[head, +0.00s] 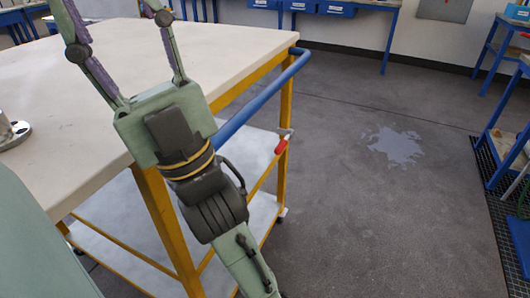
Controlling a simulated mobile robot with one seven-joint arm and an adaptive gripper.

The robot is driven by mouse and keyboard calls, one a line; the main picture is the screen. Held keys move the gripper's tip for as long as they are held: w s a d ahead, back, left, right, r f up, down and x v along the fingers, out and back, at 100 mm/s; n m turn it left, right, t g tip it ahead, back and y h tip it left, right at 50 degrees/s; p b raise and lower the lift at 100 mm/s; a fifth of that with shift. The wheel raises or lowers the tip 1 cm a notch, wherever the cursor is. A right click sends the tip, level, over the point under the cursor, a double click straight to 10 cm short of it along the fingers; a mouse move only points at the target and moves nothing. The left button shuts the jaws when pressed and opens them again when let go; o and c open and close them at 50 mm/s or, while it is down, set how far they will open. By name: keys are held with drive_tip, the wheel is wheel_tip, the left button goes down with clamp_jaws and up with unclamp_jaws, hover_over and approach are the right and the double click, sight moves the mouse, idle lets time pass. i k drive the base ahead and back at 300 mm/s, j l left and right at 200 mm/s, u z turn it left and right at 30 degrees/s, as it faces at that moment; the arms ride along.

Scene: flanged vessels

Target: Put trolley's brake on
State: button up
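The trolley has a pale top (225,42), a yellow frame (285,108), a blue push bar (262,100) along its right end and pale lower shelves (262,152). A small lever with a red grip (281,146) sits on the far right yellow leg, below the bar. I take it for the brake; whether it is on or off I cannot tell. A dark castor (283,211) shows at that leg's foot. My gripper (112,22) is over the trolley top, fingers spread wide, nothing seen between them; the tips reach the picture's top edge. It is apart from the lever.
A metal flanged part (12,131) stands on the trolley top at the left edge. Grey floor right of the trolley is open, with a shiny wet-looking patch (397,146). Blue-legged benches (503,140) stand at the right; blue bins (336,9) are at the back wall.

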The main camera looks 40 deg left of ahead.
sight(283, 143)
drive_tip(key=k+l, duration=0.6)
drive_tip(key=l, duration=0.2)
drive_tip(key=k+l+u, duration=0.1)
drive_tip(key=u, duration=0.25)
drive_tip(key=k+l+u, duration=0.1)
drive_tip(key=u, duration=0.25)
drive_tip(key=k+u, duration=0.1)
drive_tip(key=u, duration=1.3)
drive_tip(key=i+l, duration=1.1)
drive_tip(key=i, duration=0.15)
